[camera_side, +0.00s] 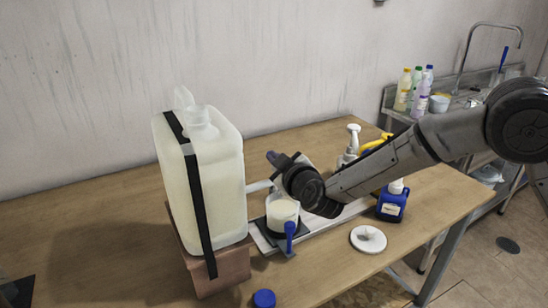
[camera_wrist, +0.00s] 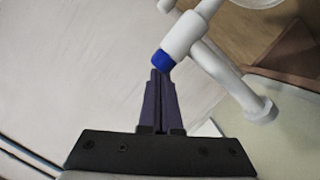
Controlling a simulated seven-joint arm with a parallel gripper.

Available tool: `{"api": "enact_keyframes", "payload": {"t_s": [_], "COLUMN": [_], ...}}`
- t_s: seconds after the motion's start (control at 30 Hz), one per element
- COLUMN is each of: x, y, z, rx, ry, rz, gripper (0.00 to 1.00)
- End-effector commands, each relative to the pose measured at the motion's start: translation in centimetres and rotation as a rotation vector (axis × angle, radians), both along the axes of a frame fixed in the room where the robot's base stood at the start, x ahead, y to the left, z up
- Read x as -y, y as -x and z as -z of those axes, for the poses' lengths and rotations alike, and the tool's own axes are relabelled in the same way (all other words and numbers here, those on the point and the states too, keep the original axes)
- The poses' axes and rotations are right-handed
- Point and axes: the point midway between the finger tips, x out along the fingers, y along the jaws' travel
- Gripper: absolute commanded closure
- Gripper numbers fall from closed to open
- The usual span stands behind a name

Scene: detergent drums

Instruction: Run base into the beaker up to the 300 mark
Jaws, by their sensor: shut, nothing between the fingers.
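A large translucent drum (camera_side: 215,190) of pale liquid stands strapped on a brown block (camera_side: 222,275). Its white tap (camera_side: 262,185) reaches over the beaker, and in the wrist view the tap (camera_wrist: 185,35) has a blue end. The beaker (camera_side: 282,214) stands upright on a dark pad and holds whitish liquid; its marks are too small to read, and I cannot tell whether liquid is flowing. My gripper (camera_side: 272,157) is beside the tap above the beaker. In the wrist view its dark fingers (camera_wrist: 160,73) are shut and empty, with their tips at the blue end; contact is unclear.
A blue-handled object (camera_side: 290,232) stands in front of the beaker. A blue cap (camera_side: 264,299) and white lid (camera_side: 368,239) lie nearer the front. A blue bottle (camera_side: 392,203) and spray bottles (camera_side: 352,143) stand right, near my arm. The table behind the drum is clear.

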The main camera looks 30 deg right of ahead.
Motion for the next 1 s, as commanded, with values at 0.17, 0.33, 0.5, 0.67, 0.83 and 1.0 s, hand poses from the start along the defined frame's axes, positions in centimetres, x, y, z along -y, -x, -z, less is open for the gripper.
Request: {"api": "enact_keyframes", "payload": {"t_s": [0.17, 0.33, 0.5, 0.67, 0.83, 1.0], "x": [0.9, 0.9, 0.8, 0.1, -1.6, -2.7], "y": [-0.2, -0.2, -0.2, -0.3, -0.6, 3.3], "z": [0.7, 0.7, 0.7, -0.4, -3.1, -3.8], "rx": [-0.001, -0.003, -0.004, 0.001, 0.006, 0.003], "ry": [0.0, 0.001, 0.001, -0.001, -0.005, 0.0], "rz": [0.002, 0.001, 0.001, 0.0, -0.002, -0.004], "gripper": [1.0, 1.0, 1.0, 1.0, 1.0, 1.0]}}
